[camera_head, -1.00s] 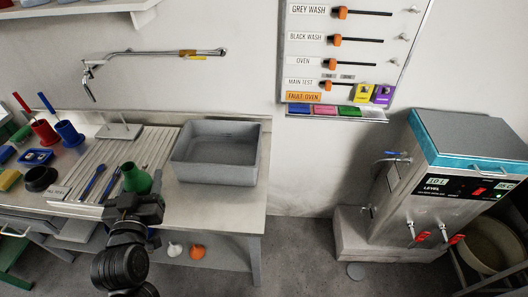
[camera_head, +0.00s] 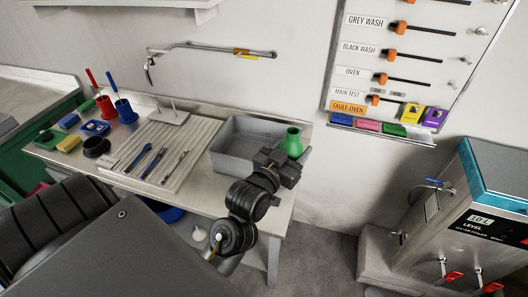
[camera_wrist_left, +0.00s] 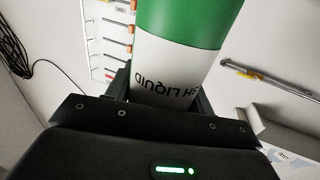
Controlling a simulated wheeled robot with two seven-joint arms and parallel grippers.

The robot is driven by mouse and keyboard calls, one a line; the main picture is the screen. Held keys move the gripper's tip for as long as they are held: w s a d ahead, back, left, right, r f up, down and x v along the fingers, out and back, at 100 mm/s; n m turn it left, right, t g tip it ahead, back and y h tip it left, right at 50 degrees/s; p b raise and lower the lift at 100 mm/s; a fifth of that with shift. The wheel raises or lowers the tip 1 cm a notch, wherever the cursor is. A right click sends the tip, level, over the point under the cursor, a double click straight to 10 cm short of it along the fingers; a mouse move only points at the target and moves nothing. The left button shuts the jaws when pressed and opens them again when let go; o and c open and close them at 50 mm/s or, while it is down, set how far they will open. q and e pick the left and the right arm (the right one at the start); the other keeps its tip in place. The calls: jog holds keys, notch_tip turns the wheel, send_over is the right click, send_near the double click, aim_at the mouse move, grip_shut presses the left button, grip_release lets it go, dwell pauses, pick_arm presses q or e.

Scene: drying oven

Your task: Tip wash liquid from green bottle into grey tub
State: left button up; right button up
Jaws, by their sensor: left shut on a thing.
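The green bottle (camera_head: 292,143) is upright in my left gripper (camera_head: 280,166), at the right end of the grey tub (camera_head: 232,162). In the head view it overlaps the tub's right part; I cannot tell its exact height above the rim. The left wrist view shows the bottle (camera_wrist_left: 178,25) close up, green above a white label reading "SH LIQUID", between the fingers of the left gripper (camera_wrist_left: 160,90). The gripper is shut on it. The bottle and gripper hide part of the tub's right side. My right gripper is not in view.
A ribbed drainboard (camera_head: 165,150) with blue and metal tools lies left of the tub. Red (camera_head: 105,104) and blue cups (camera_head: 126,111) stand farther left. A faucet pipe (camera_head: 215,47) runs above. A steel water unit (camera_head: 450,215) stands to the right.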

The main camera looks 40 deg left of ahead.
pick_arm(q)
jog(key=w+a+f+n+y+p, duration=0.1)
jog(key=w+a+y+p, duration=0.1)
jog(key=w+a, duration=0.5)
jog(key=w+a+f+n+y+p, duration=0.1)
jog(key=w+a+n+y+p, duration=0.15)
jog(key=a, duration=0.85)
jog(key=a+f+n+g+y, duration=0.1)
jog(key=a+f+y, duration=0.1)
jog(key=a, duration=0.5)
jog(key=a+f+n+g+y, duration=0.1)
jog(key=a+f, duration=0.1)
jog(key=a, duration=0.6)
jog(key=shift+w+f+y, duration=0.35)
jog(key=shift+w+f, duration=0.05)
jog(key=shift+w, duration=0.05)
jog(key=shift+a, duration=0.1)
